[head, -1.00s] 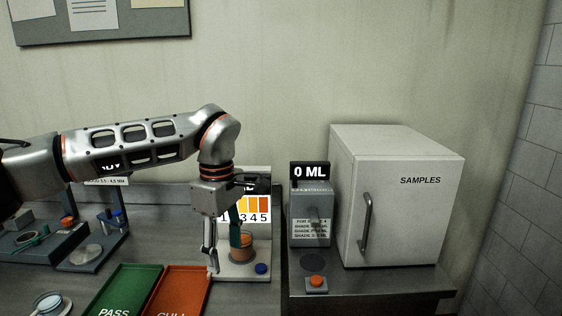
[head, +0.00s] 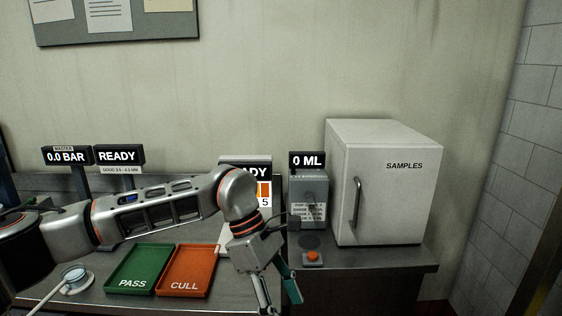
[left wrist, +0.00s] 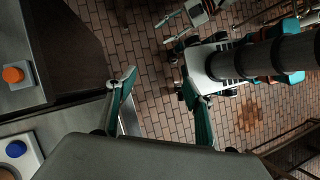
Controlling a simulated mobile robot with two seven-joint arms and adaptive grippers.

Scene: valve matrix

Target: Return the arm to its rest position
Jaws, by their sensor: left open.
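My left gripper (head: 279,304) hangs at the bottom of the head view, in front of the bench and right of the orange CULL tray. Its teal-padded fingers are spread, with nothing between them. It also shows open and empty in the left wrist view (left wrist: 160,82), above the brick floor. My left arm (head: 150,210) reaches in from the left, bent down at the wrist. My right gripper (left wrist: 174,28) seems to show small at the top of the left wrist view, its two prongs apart and empty. It is outside the head view.
The green PASS tray (head: 139,270) and orange CULL tray (head: 187,270) lie empty on the bench. A dispenser (head: 308,196) reading 0 ML, an orange button (head: 312,257) and a SAMPLES cabinet (head: 385,185) stand right. Brick floor (left wrist: 150,110) is open below my left gripper.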

